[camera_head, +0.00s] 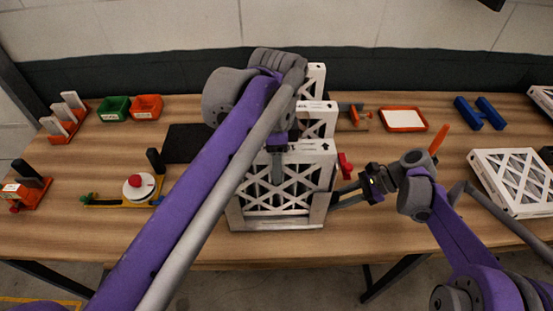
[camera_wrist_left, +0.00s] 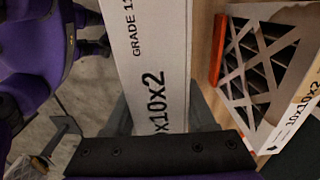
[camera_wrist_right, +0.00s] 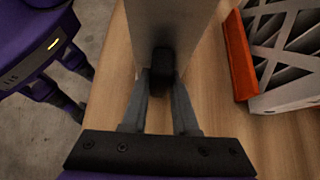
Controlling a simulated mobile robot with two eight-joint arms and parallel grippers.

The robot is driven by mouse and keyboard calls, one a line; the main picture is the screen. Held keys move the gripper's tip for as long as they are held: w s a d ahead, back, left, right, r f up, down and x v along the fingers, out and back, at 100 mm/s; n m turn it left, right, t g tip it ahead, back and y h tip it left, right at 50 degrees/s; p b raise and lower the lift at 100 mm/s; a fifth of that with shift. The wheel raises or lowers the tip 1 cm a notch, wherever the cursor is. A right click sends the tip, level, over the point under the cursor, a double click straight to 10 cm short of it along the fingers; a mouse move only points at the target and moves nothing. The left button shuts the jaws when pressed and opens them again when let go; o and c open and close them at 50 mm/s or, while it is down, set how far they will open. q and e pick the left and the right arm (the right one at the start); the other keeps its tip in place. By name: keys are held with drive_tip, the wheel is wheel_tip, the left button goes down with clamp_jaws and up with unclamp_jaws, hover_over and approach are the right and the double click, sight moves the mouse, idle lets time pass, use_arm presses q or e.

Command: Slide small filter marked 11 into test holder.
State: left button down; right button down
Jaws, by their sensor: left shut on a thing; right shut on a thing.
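The small white filter (camera_head: 303,190), with a lattice face, is upright at the table's front middle. Its top edge reads "GRADE 11" and "10x10x2" in the left wrist view (camera_wrist_left: 150,60). My left gripper (camera_head: 278,168) is shut on this filter from above, fingers on either side. The pale grey test holder (camera_head: 234,216) shows around the filter's lower part; how deep the filter sits in it is unclear. My right gripper (camera_head: 335,199) is shut on a black handle (camera_wrist_right: 162,66) at the holder's right side (camera_wrist_right: 165,25).
More white filters (camera_head: 316,112) stand behind; one shows beside an orange strip in the left wrist view (camera_wrist_left: 262,60). A red clamp-like object (camera_head: 345,166) lies close right. A large filter (camera_head: 512,180) lies far right. A gauge (camera_head: 139,187) stands left.

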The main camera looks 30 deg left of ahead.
use_arm(q)
drive_tip(key=shift+f, duration=1.75)
drive_tip(key=shift+f, duration=0.4)
drive_tip(key=shift+c, duration=0.7)
unclamp_jaws()
